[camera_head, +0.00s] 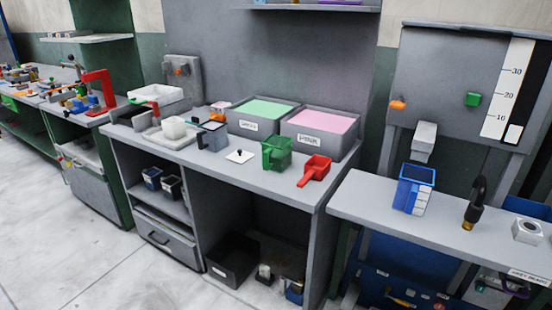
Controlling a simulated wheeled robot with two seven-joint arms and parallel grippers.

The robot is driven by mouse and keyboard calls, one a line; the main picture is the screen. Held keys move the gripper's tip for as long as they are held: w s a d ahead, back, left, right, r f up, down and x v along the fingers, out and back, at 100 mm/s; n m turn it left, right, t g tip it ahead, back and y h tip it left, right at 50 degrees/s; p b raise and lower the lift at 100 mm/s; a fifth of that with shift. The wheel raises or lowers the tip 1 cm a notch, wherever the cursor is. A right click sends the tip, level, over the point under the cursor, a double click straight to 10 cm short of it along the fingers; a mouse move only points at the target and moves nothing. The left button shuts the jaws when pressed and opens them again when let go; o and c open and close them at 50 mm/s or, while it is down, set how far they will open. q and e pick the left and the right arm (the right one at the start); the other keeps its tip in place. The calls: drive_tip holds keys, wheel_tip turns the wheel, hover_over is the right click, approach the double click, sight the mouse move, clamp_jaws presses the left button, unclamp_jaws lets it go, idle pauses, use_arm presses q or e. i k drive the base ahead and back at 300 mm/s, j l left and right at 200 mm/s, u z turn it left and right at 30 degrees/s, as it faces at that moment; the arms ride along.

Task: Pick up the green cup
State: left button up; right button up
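The green cup (276,154) stands upright on the grey counter (240,178), right of the middle of the view. It is a square, open-topped cup with a handle on its left side. A red scoop-like cup (314,169) lies close to its right. The grey bin marked PINK (345,145) stands just behind it. Neither of my grippers shows in the head view.
A grey jug (213,136), a white square piece (240,156) and a bin marked GREEN (246,125) stand left of the cup. A blue container (414,190) and black tap (474,203) stand on the right bench. The counter's front strip is clear.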

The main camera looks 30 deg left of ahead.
sight(276, 150)
drive_tip(key=u, duration=1.65)
drive_tip(key=z, duration=0.35)
drive_tip(key=i+j+z, duration=0.25)
drive_tip(key=z, duration=0.2)
drive_tip(key=i+j+z, duration=0.2)
drive_tip(key=j+z, duration=0.15)
drive_tip(key=z, duration=0.15)
drive_tip(key=i+j+z, duration=0.1)
drive_tip(key=j, duration=0.3)
drive_tip(key=i+j, duration=0.15)
drive_tip(key=j, duration=0.2)
drive_tip(key=i+j+z, duration=0.15)
drive_tip(key=j, duration=0.25)
drive_tip(key=i+j+z, duration=0.1)
drive_tip(key=j, duration=0.3)
drive_tip(key=i+j, duration=0.1)
drive_tip(key=j, duration=0.3)
drive_tip(key=i+j, duration=0.1)
drive_tip(key=j, duration=0.3)
drive_tip(key=i+j, duration=0.1)
drive_tip(key=j, duration=0.35)
drive_tip(key=z, duration=0.05)
